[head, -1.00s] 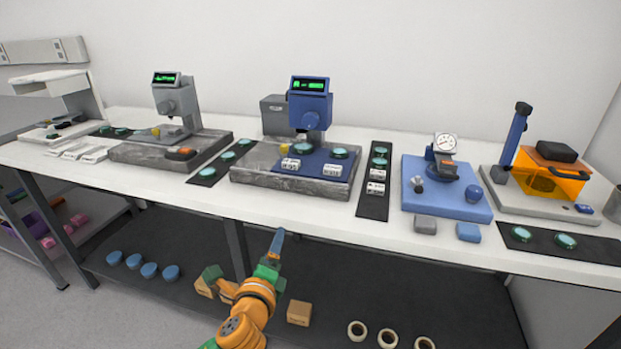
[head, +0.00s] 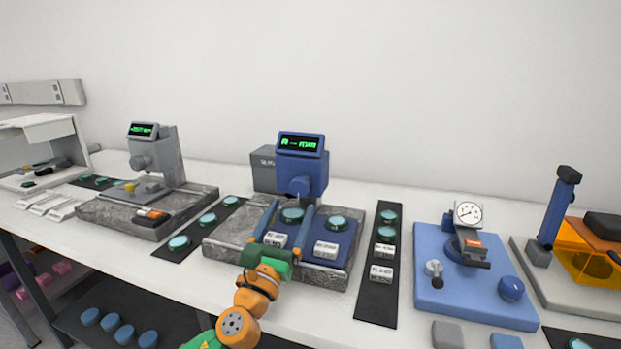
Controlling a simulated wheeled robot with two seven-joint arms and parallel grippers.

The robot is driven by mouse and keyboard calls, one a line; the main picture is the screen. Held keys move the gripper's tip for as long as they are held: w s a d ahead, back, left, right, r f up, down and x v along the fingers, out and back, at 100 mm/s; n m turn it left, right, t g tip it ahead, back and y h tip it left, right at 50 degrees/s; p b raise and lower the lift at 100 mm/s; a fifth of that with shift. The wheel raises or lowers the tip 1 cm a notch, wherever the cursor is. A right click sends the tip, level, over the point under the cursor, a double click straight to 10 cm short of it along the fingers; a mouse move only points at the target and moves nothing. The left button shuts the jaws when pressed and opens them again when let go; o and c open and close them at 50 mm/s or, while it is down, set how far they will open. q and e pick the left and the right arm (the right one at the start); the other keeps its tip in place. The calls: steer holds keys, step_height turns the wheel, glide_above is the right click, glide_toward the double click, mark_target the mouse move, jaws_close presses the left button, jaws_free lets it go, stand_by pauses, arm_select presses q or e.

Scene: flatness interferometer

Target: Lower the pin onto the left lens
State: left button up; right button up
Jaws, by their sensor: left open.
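The blue gauge (head: 301,170) stands on a granite block (head: 225,238) and its screen reads "A -- mm". Its pin is too small to make out below the head. The left lens (head: 292,215), a green disc, lies on the blue mat (head: 303,252) below the head. The right lens (head: 336,223) lies beside it on the mat. My left gripper (head: 291,205) is open over the mat, its two long blue fingers pointing at the gauge. The left lens shows between the fingers; I cannot tell whether they touch anything. My right gripper is not in view.
White label cards (head: 326,249) lie before the lenses. A black strip (head: 376,305) with lenses and cards lies to the right, then a blue dial-gauge stand (head: 470,297). A grey gauge (head: 160,160) stands at left. An orange box (head: 585,250) stands far right.

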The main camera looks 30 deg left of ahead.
mark_target(298, 191)
arm_select(q)
steer(key=x, duration=0.3)
steer(key=p+x, duration=0.1)
steer(key=x, duration=0.2)
steer(key=shift+r, duration=0.45)
steer(key=shift+w+a, duration=0.1)
steer(key=shift+w, duration=0.2)
steer(key=shift+s, duration=0.15)
steer(key=shift+c, duration=0.9)
jaws_close()
